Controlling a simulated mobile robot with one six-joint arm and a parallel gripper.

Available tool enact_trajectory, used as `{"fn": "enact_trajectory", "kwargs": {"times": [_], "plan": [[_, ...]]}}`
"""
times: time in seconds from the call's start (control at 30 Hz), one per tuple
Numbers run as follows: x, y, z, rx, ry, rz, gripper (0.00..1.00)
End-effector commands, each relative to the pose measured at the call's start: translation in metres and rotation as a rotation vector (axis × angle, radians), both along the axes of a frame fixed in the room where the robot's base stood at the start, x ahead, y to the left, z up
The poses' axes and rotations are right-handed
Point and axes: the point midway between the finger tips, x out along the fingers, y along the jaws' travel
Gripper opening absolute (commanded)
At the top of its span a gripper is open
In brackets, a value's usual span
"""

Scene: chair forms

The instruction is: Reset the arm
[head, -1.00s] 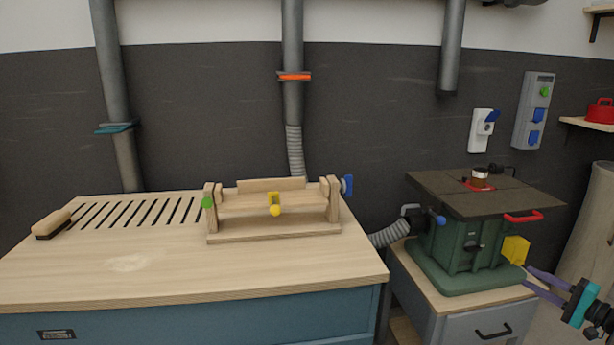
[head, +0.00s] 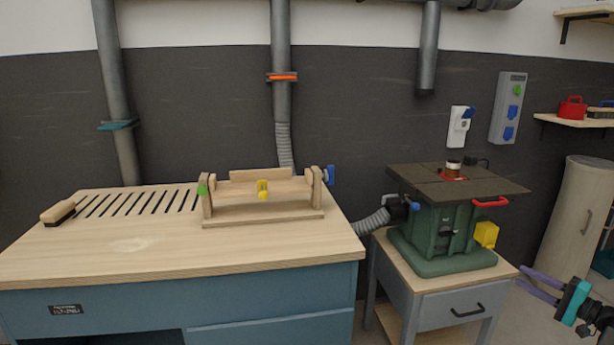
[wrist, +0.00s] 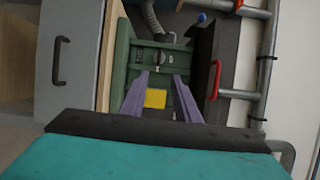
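My gripper (head: 539,284) is at the lower right of the head view, in front of and to the right of the grey cabinet under the green machine. Its two purple fingers are apart with nothing between them. In the wrist view my gripper (wrist: 162,92) also shows open, its fingers pointing toward the green machine (wrist: 122,75). The yellow part (wrist: 155,98) of the machine appears between the fingers from this angle, beyond them and not held.
The green machine (head: 440,236) with a dark top stands on a grey cabinet (head: 450,312). Left of it is a wooden-topped bench (head: 110,250) with a wooden jig (head: 262,213) and a brush (head: 58,212). A pale cylindrical cabinet (head: 572,215) stands at the right.

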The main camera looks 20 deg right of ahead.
Motion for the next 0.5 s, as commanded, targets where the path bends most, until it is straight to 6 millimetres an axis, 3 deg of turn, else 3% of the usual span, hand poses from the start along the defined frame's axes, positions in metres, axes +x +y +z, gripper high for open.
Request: {"fn": "enact_trajectory", "kwargs": {"times": [0.13,0.5], "plan": [[0.001,0.001,-0.001,0.0,0.002,0.002,0.29],[0.03,0.037,-0.036,0.009,0.071,0.044,0.29]]}}
